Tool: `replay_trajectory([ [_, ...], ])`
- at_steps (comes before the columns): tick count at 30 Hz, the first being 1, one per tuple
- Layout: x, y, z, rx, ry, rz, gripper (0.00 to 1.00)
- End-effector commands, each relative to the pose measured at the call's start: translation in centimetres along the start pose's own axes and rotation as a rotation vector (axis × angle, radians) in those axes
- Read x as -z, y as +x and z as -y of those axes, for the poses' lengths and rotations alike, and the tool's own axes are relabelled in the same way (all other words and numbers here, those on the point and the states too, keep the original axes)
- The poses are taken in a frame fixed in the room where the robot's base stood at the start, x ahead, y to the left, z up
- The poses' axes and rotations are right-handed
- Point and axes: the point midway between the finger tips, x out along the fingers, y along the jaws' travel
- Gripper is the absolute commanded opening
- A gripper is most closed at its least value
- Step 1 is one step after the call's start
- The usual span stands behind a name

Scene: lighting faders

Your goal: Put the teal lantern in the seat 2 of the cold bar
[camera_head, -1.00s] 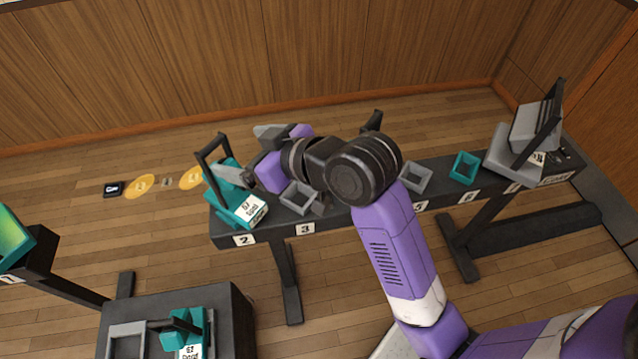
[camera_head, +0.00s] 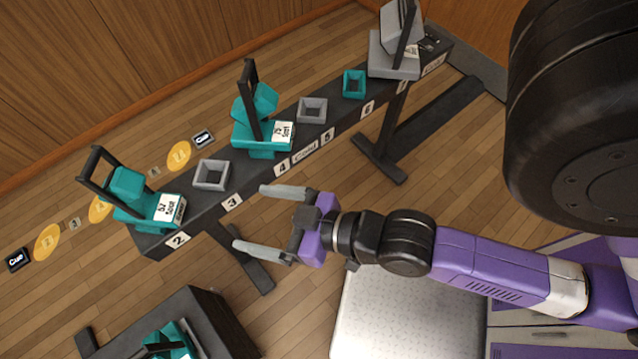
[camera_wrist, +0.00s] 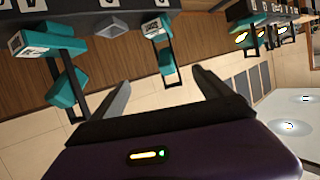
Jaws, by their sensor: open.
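The cold bar (camera_head: 220,206) is a long dark bench running diagonally, with number plates along its front edge. A teal lantern (camera_head: 128,187) with a dark handle and a white "Spot" label stands at seat 2 (camera_head: 178,239), its base seeming to sit in the seat. Another teal lantern (camera_head: 256,103) stands at seat 4 (camera_head: 282,168). My gripper (camera_head: 254,218) is open and empty, in front of the bar near plate 3, apart from both lanterns. In the wrist view, my open fingers (camera_wrist: 162,80) have nothing between them, with teal lanterns (camera_wrist: 66,88) beyond.
Empty grey seats (camera_head: 211,175) and (camera_head: 312,110) and an empty teal seat (camera_head: 354,83) sit along the bar. A grey lantern (camera_head: 394,55) stands at its far end. A dark stand (camera_head: 205,305) at lower left holds another teal lantern (camera_head: 172,342). A pale-topped unit (camera_head: 405,315) is below my arm.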

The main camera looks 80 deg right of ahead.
Motion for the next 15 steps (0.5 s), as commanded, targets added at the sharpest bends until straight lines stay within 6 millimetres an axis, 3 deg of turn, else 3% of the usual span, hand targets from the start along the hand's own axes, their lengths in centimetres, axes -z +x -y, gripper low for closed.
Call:
replay_trajectory([
  [1,-0.8,-2.1,-0.1,0.000,-0.012,0.005,0.89],
  [6,-1.1,-7.5,-0.4,0.011,-0.048,-0.029,0.89],
  [10,-0.8,-10.2,-0.5,0.026,-0.070,-0.050,0.89],
  [15,-0.4,-11.7,-0.5,0.037,-0.082,-0.064,0.89],
])
